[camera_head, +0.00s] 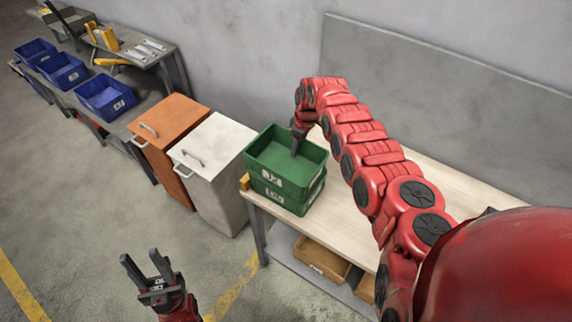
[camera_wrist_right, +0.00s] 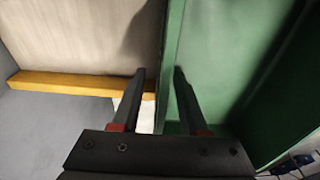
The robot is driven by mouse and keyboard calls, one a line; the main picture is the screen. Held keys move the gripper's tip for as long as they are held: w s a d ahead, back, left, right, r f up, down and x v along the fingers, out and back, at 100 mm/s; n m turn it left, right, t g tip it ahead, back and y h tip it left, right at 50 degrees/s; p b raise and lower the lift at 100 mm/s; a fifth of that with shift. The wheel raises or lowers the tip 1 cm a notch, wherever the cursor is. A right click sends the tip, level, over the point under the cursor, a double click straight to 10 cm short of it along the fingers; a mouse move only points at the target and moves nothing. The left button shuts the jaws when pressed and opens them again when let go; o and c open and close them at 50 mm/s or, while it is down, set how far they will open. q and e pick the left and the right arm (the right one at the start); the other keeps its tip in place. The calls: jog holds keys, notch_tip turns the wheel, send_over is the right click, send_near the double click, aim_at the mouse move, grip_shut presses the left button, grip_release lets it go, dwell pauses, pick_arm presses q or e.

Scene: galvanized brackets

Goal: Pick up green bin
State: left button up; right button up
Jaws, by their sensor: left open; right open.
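Two green bins are stacked on the wooden-topped table, near its left end in the head view. The upper green bin (camera_head: 262,160) is open and looks empty; the lower green bin (camera_head: 284,199) sits under it. My right gripper (camera_head: 296,150) points down at the upper bin's far side. In the right wrist view its open fingers (camera_wrist_right: 159,70) appear on either side of a green bin wall (camera_wrist_right: 170,60), one over the inside and one over the tabletop. Contact cannot be told. My left gripper (camera_head: 139,257) is open and empty above the floor.
An orange cabinet (camera_head: 168,130) and a white cabinet (camera_head: 215,150) stand left of the table (camera_head: 345,215). Blue bins (camera_head: 105,97) line a bench further left. A brown bin (camera_head: 322,259) sits on the lower shelf. A grey wall panel (camera_head: 440,85) stands behind the table.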

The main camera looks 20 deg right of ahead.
grip_shut()
dwell(1.3)
